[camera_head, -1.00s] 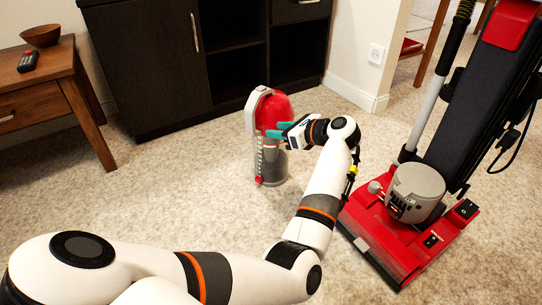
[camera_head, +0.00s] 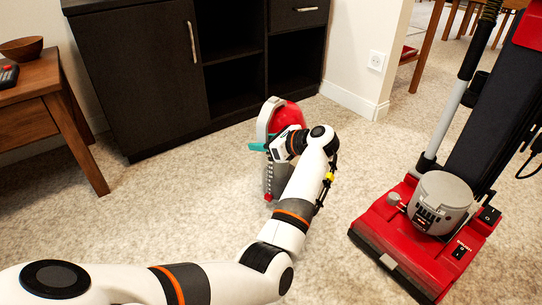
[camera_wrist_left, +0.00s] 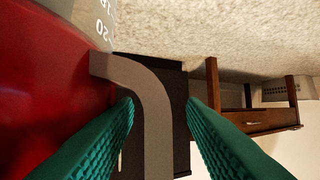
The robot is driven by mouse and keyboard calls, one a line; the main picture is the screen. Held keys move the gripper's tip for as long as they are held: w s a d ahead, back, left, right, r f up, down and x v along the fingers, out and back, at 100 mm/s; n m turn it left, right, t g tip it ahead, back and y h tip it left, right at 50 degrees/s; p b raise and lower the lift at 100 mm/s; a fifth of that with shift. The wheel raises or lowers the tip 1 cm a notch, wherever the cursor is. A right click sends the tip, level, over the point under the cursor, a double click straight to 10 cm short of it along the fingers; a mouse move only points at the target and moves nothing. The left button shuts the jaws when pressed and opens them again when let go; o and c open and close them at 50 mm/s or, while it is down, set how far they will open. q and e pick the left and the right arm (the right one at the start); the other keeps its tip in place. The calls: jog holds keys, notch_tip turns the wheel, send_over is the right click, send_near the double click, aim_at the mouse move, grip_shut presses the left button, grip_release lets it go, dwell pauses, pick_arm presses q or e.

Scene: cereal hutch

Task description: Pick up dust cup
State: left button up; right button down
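The dust cup (camera_head: 289,114) stands upright on the carpet, with a red dome top, a grey handle (camera_head: 263,122) on its left and a marked, clear lower part. My left gripper (camera_head: 264,143) is at the handle, and my arm hides much of the cup's right and lower side. In the left wrist view the red body of the cup (camera_wrist_left: 45,75) fills the left side. The grey handle (camera_wrist_left: 153,110) runs between the two green fingers, which are apart, with a clear gap to the right finger. My right gripper is not in view.
A red and black upright vacuum (camera_head: 400,235) stands to the right. A dark cabinet (camera_head: 140,75) is behind the cup. A wooden side table (camera_head: 30,112) with a bowl (camera_head: 22,48) is at the left. The carpet left of the cup is clear.

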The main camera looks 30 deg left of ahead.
pick_arm(q)
jog(key=shift+a, duration=0.1)
jog(key=shift+c, duration=0.7)
grip_shut()
jog(key=shift+r, duration=0.2)
